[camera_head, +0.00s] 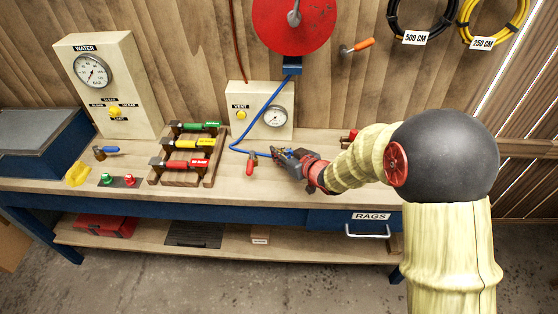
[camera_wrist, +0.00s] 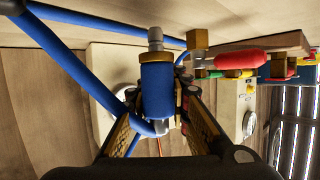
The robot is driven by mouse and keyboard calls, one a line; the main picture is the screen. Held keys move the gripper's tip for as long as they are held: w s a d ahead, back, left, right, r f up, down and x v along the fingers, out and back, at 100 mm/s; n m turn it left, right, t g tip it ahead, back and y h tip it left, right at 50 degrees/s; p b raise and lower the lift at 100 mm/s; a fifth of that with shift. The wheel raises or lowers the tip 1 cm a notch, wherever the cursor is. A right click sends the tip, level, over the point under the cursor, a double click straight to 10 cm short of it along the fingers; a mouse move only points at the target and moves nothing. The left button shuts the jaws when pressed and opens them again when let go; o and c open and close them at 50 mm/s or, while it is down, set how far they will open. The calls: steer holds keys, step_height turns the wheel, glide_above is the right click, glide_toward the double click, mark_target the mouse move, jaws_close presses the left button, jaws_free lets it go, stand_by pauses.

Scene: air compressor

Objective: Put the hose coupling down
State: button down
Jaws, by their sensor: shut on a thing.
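My gripper (camera_head: 284,155) is low over the workbench, near its middle, in the head view. In the wrist view its two fingers (camera_wrist: 163,98) are closed around the hose coupling (camera_wrist: 157,88), a blue sleeve with brass rings and a grey metal tip. The blue hose (camera_wrist: 75,65) loops beside the coupling in the wrist view. In the head view the hose (camera_head: 262,110) runs from the red reel down to the bench and curves to my gripper. The coupling is mostly hidden by my gripper there, and I cannot tell whether it touches the bench.
A red-handled tool (camera_head: 250,164) is just left of my gripper on the bench (camera_head: 225,187). Further left is a rack (camera_head: 212,168) with green, yellow and red-handled tools. Behind stands the VENT gauge box (camera_head: 246,97). Some bare bench lies in front of my gripper.

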steer(key=shift+f+b, duration=0.5)
steer(key=shift+f, duration=0.8)
steer(key=shift+s, duration=0.1)
steer(key=shift+f, duration=0.1)
steer(key=c, duration=1.7)
jaws_free()
steer(key=shift+o, duration=0.3)
